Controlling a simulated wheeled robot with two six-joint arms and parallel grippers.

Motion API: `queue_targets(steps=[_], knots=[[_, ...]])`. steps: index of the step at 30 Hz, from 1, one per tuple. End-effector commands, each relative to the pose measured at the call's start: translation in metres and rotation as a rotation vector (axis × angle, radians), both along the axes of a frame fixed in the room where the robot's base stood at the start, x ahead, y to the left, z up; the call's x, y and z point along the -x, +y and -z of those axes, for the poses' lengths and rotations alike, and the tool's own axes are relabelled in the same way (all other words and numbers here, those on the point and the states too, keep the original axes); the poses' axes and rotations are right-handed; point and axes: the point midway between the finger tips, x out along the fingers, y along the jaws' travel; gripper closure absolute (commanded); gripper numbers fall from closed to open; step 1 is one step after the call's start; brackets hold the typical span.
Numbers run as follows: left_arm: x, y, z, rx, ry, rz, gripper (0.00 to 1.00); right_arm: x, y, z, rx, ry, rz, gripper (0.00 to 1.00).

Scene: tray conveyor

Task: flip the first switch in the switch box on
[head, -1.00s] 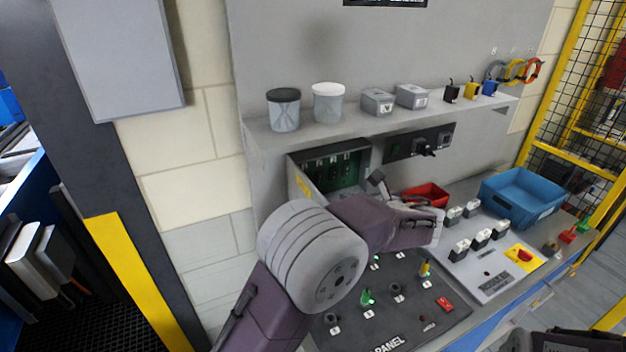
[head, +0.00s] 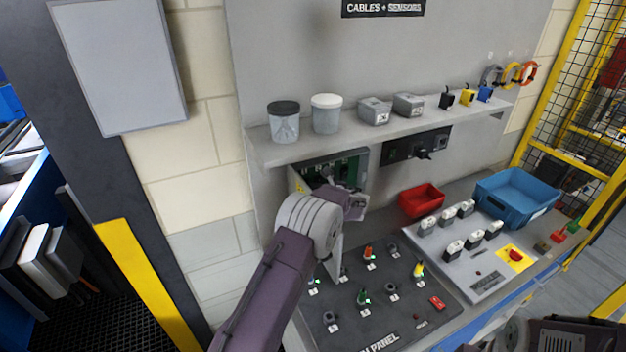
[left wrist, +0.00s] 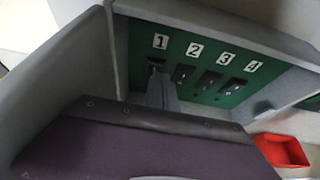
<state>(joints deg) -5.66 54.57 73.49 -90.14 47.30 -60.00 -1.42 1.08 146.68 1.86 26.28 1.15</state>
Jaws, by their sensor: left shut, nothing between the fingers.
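The switch box (head: 349,160) is open on the back wall under the shelf. In the left wrist view its green panel (left wrist: 178,48) carries several black switches numbered 1 to 4. The first switch (left wrist: 155,64) is at the left, under the label 1, and partly covered. My left gripper (left wrist: 160,88) is shut and empty, its fingertips at or just below the first switch. I cannot tell if they touch it, or how the switch is set. In the head view my left gripper (head: 340,193) is in front of the box, its tips hidden.
A control panel (head: 330,290) with knobs and toggles lies below. A red bin (head: 421,201) and a blue bin (head: 515,198) stand to the right. The shelf (head: 290,150) above holds jars (head: 284,122) and small boxes. A black socket strip (head: 400,150) is right of the box.

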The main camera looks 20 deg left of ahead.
Motion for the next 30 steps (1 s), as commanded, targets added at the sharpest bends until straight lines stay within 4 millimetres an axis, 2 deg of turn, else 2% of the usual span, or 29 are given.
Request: queue_targets(steps=[1, 3, 17, 18, 24, 30], knots=[[-0.004, 0.004, -0.004, 0.001, 0.0, -0.001, 1.0, 0.0, 0.0, -0.007, 0.0, 0.0, 0.0, 0.69], [-0.007, 0.008, -0.003, 0.001, 0.0, 0.0, 1.0, 0.0, 0.0, -0.009, 0.0, 0.0, 0.0, 0.69], [-0.013, 0.015, -0.003, 0.002, -0.002, -0.002, 1.0, 0.0, 0.0, -0.007, 0.0, 0.0, 0.0, 0.69], [-0.016, 0.02, -0.01, 0.008, 0.003, -0.003, 1.0, 0.0, 0.0, -0.015, 0.0, 0.001, 0.0, 0.69], [-0.015, 0.017, -0.005, 0.005, 0.005, -0.001, 1.0, 0.0, 0.0, -0.01, 0.0, 0.0, 0.0, 0.69], [-0.015, 0.017, -0.012, 0.005, 0.005, -0.001, 1.0, 0.0, 0.0, -0.015, 0.0, 0.0, 0.0, 0.69]])
